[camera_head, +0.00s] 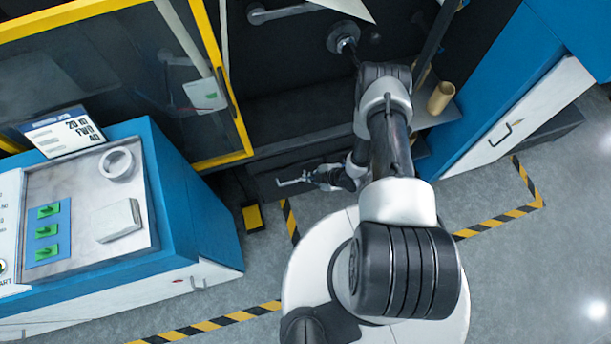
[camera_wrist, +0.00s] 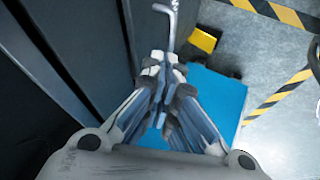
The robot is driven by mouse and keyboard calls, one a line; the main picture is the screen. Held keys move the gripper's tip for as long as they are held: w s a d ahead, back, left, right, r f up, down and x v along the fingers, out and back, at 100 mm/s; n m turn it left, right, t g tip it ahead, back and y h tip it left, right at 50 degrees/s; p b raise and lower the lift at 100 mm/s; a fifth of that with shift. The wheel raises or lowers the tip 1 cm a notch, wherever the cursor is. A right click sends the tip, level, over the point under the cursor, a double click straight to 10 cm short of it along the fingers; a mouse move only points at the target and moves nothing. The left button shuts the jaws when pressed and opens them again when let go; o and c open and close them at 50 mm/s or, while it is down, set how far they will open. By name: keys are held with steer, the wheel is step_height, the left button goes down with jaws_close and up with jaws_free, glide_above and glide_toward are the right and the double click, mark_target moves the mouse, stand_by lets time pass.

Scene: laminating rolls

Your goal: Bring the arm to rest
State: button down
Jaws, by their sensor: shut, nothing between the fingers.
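My gripper (camera_head: 312,177) is low in front of the dark machine front, to the left of my arm's upright links. In the wrist view my gripper (camera_wrist: 164,70) has its fingers together, with nothing seen between them. A thin bent metal piece (camera_head: 291,182) lies just past the fingertips; it also shows in the wrist view (camera_wrist: 172,22). I cannot tell whether the fingertips touch it. My arm bends down in front of the machine, and its links hide part of the machine's lower front.
A yellow block (camera_head: 252,217) is on the floor. A tan core (camera_head: 440,98) stands on a shelf right. Striped floor tape (camera_head: 500,218) borders open floor at right.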

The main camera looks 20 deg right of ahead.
steer(key=shift+p+v, duration=0.4)
steer(key=shift+v, duration=1.25)
